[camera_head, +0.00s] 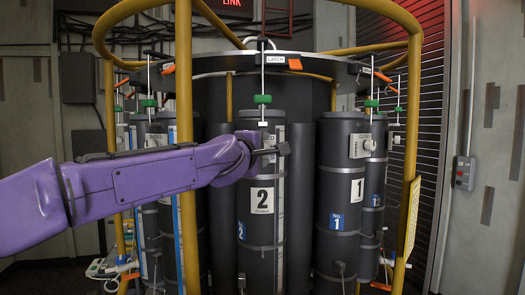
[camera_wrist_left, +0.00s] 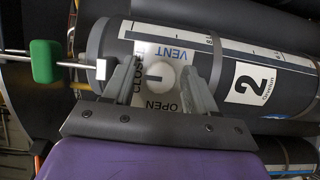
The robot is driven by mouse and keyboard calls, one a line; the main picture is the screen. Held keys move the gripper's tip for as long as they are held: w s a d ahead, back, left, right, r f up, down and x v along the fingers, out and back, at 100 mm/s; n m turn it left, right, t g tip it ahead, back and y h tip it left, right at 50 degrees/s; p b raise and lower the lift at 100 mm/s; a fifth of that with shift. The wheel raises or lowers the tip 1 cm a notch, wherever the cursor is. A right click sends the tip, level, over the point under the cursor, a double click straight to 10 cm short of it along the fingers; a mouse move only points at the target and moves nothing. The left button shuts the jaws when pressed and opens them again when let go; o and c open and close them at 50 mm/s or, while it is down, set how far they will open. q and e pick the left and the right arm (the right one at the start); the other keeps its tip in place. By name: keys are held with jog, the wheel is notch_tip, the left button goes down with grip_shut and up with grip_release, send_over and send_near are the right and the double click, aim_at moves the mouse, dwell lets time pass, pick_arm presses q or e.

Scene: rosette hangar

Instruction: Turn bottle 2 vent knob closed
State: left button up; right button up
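Bottle 2 (camera_head: 263,225) is a dark grey upright cylinder with a white "2" label, in the middle of the head view. It lies sideways in the left wrist view (camera_wrist_left: 215,70). Its white round vent knob (camera_wrist_left: 163,78) sits on a pale plate marked VENT, CLOSED and OPEN. A dark mark on the knob points left in that view, towards the word CLOSED. My left gripper (camera_wrist_left: 172,74) is open, with one finger on either side of the knob and visible gaps. In the head view the left gripper (camera_head: 272,151) hides the knob. My right gripper is not in view.
Bottle 1 (camera_head: 339,190) stands to the right of bottle 2, with its own vent plate. A green piece on a rod (camera_head: 262,99) hangs above bottle 2, below a LATCH label. Yellow frame tubes (camera_head: 413,130) surround the bottles. A dark cylinder (camera_head: 301,200) stands between bottles 2 and 1.

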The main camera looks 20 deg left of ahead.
pick_arm(q)
jog(key=s+b, duration=0.4)
jog(key=s, duration=0.6)
jog(key=shift+s+a, duration=0.2)
jog(key=shift+a, duration=0.15)
